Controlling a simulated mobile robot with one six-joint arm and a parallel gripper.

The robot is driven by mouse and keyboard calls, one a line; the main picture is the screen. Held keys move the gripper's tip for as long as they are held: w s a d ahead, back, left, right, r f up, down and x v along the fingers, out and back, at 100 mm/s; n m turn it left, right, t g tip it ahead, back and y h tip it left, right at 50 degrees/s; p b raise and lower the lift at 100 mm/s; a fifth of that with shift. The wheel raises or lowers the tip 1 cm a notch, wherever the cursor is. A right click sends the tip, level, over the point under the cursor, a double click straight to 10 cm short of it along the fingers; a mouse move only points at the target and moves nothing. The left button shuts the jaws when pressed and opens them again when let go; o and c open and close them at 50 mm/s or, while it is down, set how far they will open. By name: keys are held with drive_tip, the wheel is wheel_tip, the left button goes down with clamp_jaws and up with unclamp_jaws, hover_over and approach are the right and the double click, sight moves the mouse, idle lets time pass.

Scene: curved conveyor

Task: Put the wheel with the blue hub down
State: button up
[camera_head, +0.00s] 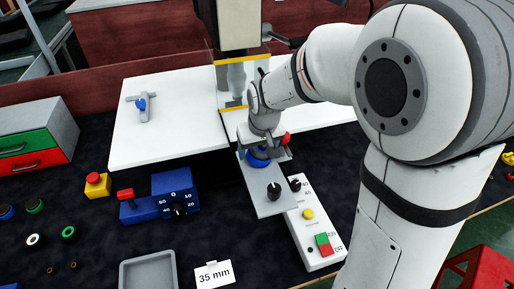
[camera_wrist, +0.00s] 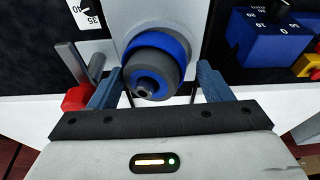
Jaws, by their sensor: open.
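A round blue and dark grey wheel (camera_wrist: 158,62) sits on a grey plate (camera_wrist: 130,12) in the wrist view, with a small dark stub at its centre. In the head view its blue part (camera_head: 258,157) shows just below my gripper (camera_head: 262,148). My gripper (camera_wrist: 159,80) is open, with one finger on each side of the wheel. My wrist hides part of the wheel in the head view.
A red knob (camera_wrist: 77,98) is close beside the left finger. A white control box (camera_head: 312,225) and a blue dial box (camera_head: 175,190) flank the plate. White boards (camera_head: 165,120) lie behind. Several small wheels (camera_head: 35,240) and a grey tray (camera_head: 148,272) are at the front left.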

drive_tip(key=shift+s+f, duration=0.1)
drive_tip(key=shift+f, duration=0.05)
drive_tip(key=shift+r, duration=0.5)
drive_tip(key=v, duration=1.2)
drive_tip(key=s+d+f+m+h, duration=0.1)
drive_tip(key=s+d+f+m, duration=0.2)
drive_tip(key=s+d, duration=1)
wheel_tip(320, 180, down, 3)
drive_tip(key=s, duration=0.2)
drive_tip(key=shift+s+f+m+b, duration=0.2)
drive_tip(key=shift+s+m+b, duration=0.1)
drive_tip(key=shift+s+m, duration=0.1)
drive_tip(key=shift+w+a, duration=0.1)
drive_tip(key=shift+c, duration=0.5)
